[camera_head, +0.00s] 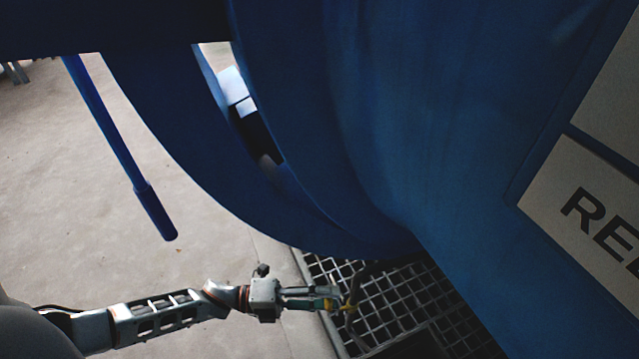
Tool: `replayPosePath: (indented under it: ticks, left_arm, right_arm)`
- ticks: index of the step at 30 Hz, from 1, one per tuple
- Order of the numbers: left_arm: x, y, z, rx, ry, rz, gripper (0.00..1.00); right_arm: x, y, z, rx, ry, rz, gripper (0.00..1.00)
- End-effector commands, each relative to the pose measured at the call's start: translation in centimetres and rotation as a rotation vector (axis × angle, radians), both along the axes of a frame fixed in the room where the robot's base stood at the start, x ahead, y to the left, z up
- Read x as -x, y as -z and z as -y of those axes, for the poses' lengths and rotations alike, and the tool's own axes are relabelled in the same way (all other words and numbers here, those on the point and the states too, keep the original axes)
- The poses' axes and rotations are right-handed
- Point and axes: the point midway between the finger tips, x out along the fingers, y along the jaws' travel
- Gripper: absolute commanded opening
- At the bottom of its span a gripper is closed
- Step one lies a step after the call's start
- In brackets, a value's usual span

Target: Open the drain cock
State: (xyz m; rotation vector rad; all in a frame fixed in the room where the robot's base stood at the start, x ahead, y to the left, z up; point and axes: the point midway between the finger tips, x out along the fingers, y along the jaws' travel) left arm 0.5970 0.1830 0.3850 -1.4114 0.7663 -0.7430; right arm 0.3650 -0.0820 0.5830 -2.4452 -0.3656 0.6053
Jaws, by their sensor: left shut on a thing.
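My left gripper (328,298) reaches in from the lower left, below the big blue autoclave body (400,120). Its jaws are shut on a small part with a yellowish tip and a dark bent stem, which looks like the drain cock (350,305). The cock is small and partly hidden by the fingers, so I cannot tell how far its handle is turned. My right gripper is not in view.
A metal floor grating (400,300) lies under the autoclave around the gripper. A blue lever (120,150) hangs at the left. A lettered white panel (600,215) is at the right. Bare concrete floor (80,230) is clear at the left.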

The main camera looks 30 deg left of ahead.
Motion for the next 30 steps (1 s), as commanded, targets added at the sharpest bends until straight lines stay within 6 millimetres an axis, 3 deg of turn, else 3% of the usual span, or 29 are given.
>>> replayPosePath:
  ticks: [1,13,14,15,30]
  left_arm:
    - [0.05,-0.86,0.6,0.038,0.008,0.001,0.02]
    - [-0.03,-1.07,0.64,0.044,0.009,0.001,0.02]
    - [-0.04,-1.08,0.65,0.044,0.009,0.002,0.43]
    - [-0.04,-1.09,0.66,0.044,0.009,0.002,0.49]
    - [0.52,-0.76,-0.23,0.034,0.007,0.0,0.49]
  right_arm:
    - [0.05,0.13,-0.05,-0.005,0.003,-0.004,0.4]
    - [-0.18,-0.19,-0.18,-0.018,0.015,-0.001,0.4]
    - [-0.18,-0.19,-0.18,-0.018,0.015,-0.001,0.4]
    - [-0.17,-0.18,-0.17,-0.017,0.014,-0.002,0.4]
    - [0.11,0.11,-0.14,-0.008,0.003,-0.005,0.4]
